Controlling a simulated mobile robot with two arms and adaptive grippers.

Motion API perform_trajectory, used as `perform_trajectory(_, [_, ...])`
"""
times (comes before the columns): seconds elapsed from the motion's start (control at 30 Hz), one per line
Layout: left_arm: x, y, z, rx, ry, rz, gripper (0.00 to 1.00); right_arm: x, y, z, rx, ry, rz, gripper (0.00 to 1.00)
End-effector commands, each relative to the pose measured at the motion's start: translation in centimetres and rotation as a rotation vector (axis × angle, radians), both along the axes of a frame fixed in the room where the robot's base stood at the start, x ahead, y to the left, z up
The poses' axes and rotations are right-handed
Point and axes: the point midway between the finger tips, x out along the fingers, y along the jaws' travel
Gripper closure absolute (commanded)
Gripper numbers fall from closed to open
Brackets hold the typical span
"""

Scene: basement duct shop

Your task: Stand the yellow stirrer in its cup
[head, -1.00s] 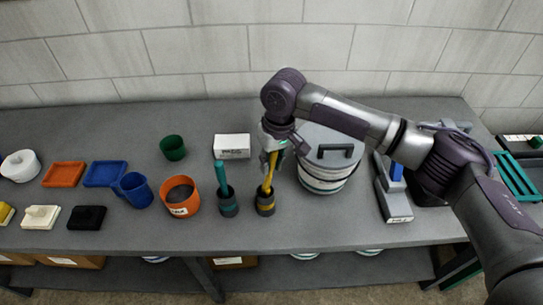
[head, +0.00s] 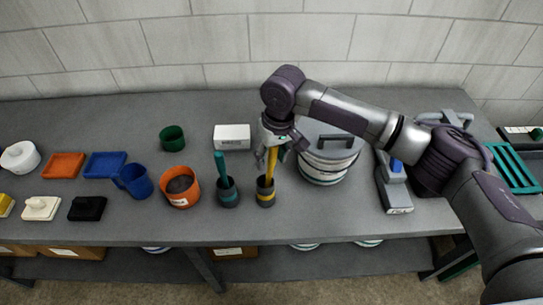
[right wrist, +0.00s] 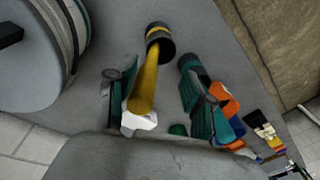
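The yellow stirrer (head: 272,161) stands in the dark cup with a yellow band (head: 265,194), leaning slightly. In the right wrist view the stirrer (right wrist: 147,82) runs from the cup mouth (right wrist: 159,41) back between my fingers, and its near end is white. My right gripper (head: 275,150) is around the upper part of the stirrer, above the cup. Its fingers are spread, with a visible gap beside the stirrer in the right wrist view (right wrist: 158,100). My left gripper is not in view.
A teal stirrer (head: 220,166) stands in a similar cup (head: 228,193) just left. A lidded pail (head: 325,172) is close on the right, and a white box (head: 232,132) is behind. An orange container (head: 193,199) and blue mug (head: 136,184) stand farther left. The bench front is clear.

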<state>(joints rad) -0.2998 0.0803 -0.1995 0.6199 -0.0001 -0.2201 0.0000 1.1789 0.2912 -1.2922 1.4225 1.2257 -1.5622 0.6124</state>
Motion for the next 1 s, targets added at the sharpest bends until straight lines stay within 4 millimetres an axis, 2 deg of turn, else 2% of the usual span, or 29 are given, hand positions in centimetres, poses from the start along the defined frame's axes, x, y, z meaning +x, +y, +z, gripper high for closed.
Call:
perform_trajectory(0.17, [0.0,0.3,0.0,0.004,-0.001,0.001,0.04,0.0,0.0,0.1,0.0,0.0,0.0,0.48])
perform_trajectory(0.27, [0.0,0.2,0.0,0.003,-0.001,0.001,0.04,0.0,-0.1,1.0,0.0,-0.001,0.001,0.48])
perform_trajectory(0.5, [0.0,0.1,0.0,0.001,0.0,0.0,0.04,0.0,-0.5,5.0,0.001,-0.003,0.001,0.48])
perform_trajectory(0.63, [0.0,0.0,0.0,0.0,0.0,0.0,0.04,0.0,-0.7,6.6,0.0,-0.001,0.0,0.48])
perform_trajectory(0.8, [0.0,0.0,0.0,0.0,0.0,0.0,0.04,0.0,-0.9,7.4,0.0,0.0,-0.001,0.48])
perform_trajectory(1.0, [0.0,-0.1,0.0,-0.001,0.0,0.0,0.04,0.0,-0.9,7.5,0.0,0.001,0.0,0.48])
